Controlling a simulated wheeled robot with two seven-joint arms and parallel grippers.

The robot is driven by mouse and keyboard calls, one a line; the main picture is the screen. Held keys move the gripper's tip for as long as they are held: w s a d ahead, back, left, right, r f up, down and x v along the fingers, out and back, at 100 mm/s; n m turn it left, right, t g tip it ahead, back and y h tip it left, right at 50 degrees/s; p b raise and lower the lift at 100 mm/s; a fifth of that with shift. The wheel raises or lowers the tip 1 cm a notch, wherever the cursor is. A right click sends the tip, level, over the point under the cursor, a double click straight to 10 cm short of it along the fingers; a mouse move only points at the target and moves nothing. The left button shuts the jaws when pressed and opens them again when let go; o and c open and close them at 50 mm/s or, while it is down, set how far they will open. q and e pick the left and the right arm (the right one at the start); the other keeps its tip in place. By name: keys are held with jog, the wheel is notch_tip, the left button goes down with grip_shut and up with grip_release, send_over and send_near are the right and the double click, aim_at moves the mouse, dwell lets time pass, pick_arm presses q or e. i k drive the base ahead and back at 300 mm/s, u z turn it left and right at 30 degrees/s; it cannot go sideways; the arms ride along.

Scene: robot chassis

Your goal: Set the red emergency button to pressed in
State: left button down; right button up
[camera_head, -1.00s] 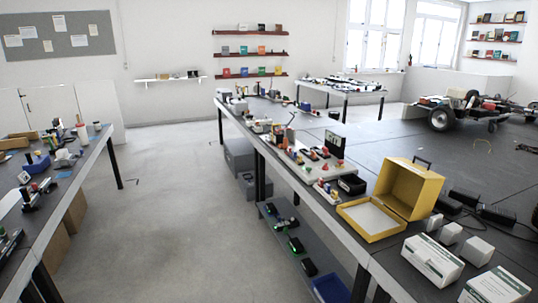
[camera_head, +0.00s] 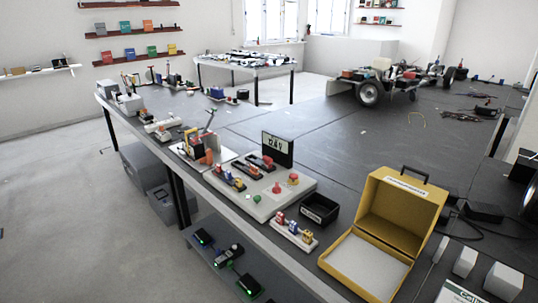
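A light grey control panel (camera_head: 240,206) lies on the long dark workbench, right of the picture's middle. Near its right end is a red mushroom-like button (camera_head: 293,179), and just left of it is a smaller red knob (camera_head: 277,188). A green button (camera_head: 257,198) sits near the panel's front edge. The red parts are too small to tell whether either is pressed in. Neither of my grippers shows in the head view.
A small black bin (camera_head: 319,209) and an open yellow case (camera_head: 404,215) stand right of the panel. A black display (camera_head: 277,149) stands behind it. A white strip with coloured blocks (camera_head: 295,232) lies in front. Floor is free at the left (camera_head: 60,200).

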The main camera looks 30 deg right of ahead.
aim_at(294, 176)
jog(key=i, duration=2.5)
jog(key=z, duration=3.55)
